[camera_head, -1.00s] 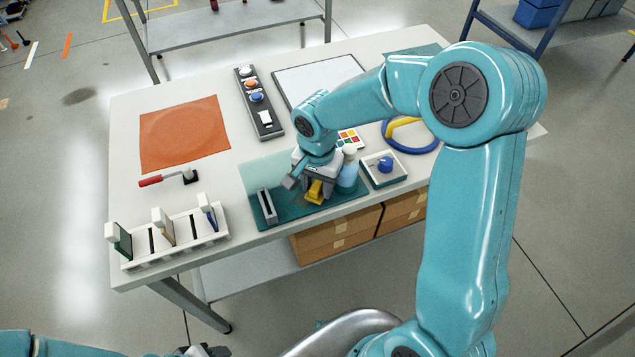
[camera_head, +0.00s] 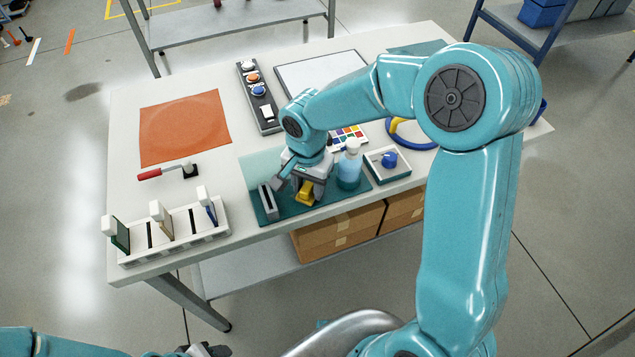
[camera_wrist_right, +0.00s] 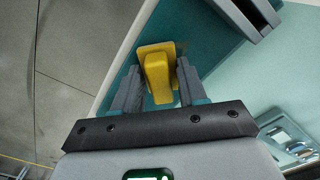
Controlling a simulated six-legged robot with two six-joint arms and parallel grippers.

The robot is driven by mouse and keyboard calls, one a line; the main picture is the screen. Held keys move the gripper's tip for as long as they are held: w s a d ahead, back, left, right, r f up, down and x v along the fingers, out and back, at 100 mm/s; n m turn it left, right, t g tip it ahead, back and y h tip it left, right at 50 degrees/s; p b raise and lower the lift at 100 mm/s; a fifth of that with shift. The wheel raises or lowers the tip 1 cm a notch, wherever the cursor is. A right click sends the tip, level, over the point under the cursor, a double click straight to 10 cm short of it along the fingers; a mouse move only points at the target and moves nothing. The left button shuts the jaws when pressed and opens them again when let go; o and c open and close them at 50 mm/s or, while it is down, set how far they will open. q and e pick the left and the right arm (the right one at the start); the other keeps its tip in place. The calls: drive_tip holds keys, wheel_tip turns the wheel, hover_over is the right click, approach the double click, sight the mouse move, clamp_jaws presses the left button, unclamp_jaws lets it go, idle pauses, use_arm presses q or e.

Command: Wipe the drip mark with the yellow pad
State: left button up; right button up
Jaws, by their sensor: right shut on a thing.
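My right gripper (camera_head: 306,190) is shut on the yellow pad (camera_head: 305,197), low over the teal mat (camera_head: 288,217) near the table's front edge. In the right wrist view the pad (camera_wrist_right: 157,77) sits between the two fingers (camera_wrist_right: 158,88), its broad face against or just above the mat; I cannot tell contact for sure. A faint dark smudge, possibly the drip mark (camera_wrist_right: 181,47), shows beside the pad's edge; the pad and gripper may hide more of it. My left gripper (camera_head: 205,350) is barely visible at the bottom edge, its jaws unclear.
A grey slotted block (camera_head: 268,203) stands on the mat just left of the pad. A white rack (camera_head: 175,238) stands front left. An orange mat (camera_head: 185,128) lies clear behind.

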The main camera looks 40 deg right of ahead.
sight(295, 199)
drive_tip(key=shift+w+a, duration=0.1)
drive_tip(key=shift+a, duration=0.5)
drive_tip(key=shift+w+a+f+b, duration=0.15)
drive_tip(key=shift+a+b, duration=0.1)
drive_tip(key=shift+a, duration=0.35)
drive_tip(key=shift+w+a+r+b, duration=0.1)
drive_tip(key=shift+a+b, duration=0.1)
drive_tip(key=shift+a, duration=0.35)
drive_tip(key=shift+w+a+f+b, duration=0.15)
drive_tip(key=shift+a+b, duration=0.1)
drive_tip(key=shift+a, duration=0.35)
drive_tip(key=shift+d+r, duration=0.1)
drive_tip(key=shift+r, duration=0.05)
drive_tip(key=shift+s+d+b, duration=0.15)
drive_tip(key=shift+d+b, duration=0.15)
drive_tip(key=shift+d, duration=0.35)
drive_tip(key=shift+s+d, duration=0.25)
drive_tip(key=shift+d, duration=1.05)
drive_tip(key=shift+s+d+b, duration=0.2)
drive_tip(key=shift+s+d, duration=0.05)
drive_tip(key=shift+d, duration=0.5)
drive_tip(key=shift+s+d+b, duration=0.2)
drive_tip(key=shift+s+d, duration=0.05)
drive_tip(key=shift+d, duration=0.5)
drive_tip(key=shift+f, duration=0.2)
drive_tip(key=shift+r, duration=0.1)
